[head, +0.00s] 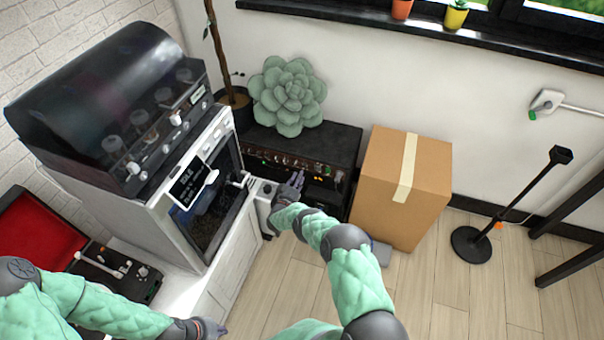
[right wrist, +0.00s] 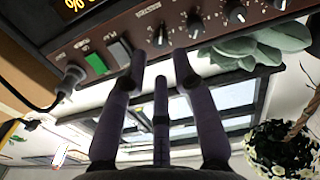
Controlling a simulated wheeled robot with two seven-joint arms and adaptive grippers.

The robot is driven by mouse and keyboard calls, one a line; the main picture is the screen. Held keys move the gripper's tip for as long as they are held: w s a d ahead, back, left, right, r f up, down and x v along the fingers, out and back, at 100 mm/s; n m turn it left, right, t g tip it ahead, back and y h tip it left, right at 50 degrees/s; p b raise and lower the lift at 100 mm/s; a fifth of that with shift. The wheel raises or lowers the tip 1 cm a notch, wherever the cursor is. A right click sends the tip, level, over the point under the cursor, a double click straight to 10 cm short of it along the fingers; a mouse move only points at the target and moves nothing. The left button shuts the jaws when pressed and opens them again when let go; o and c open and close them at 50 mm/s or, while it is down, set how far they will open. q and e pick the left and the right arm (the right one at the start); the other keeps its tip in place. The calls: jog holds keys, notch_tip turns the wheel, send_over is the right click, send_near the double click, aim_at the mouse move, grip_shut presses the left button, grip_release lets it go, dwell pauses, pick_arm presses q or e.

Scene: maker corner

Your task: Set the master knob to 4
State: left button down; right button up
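A black amplifier (head: 335,145) stands by the wall in the head view, its brown control panel facing me. In the right wrist view the panel (right wrist: 118,32) shows upside down, with a row of dark knobs with white pointer marks. One knob (right wrist: 161,38) lies between the tips of my right gripper (right wrist: 160,70); others run off to the right. The labels and settings are too small to read. The right gripper (head: 295,181) is open, with its fingers apart close to the panel, and no knob is clearly gripped. My left gripper (head: 214,328) is low in the head view, its fingers unclear.
A lit green switch (right wrist: 96,63) and a plugged-in cable (right wrist: 70,80) sit beside the knobs. A white cabinet machine (head: 170,200) stands left. Open floor lies at the front right.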

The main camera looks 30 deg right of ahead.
aim_at(304, 167)
jog(key=shift+b+x, duration=0.8)
jog(key=shift+x, duration=1.5)
grip_shut()
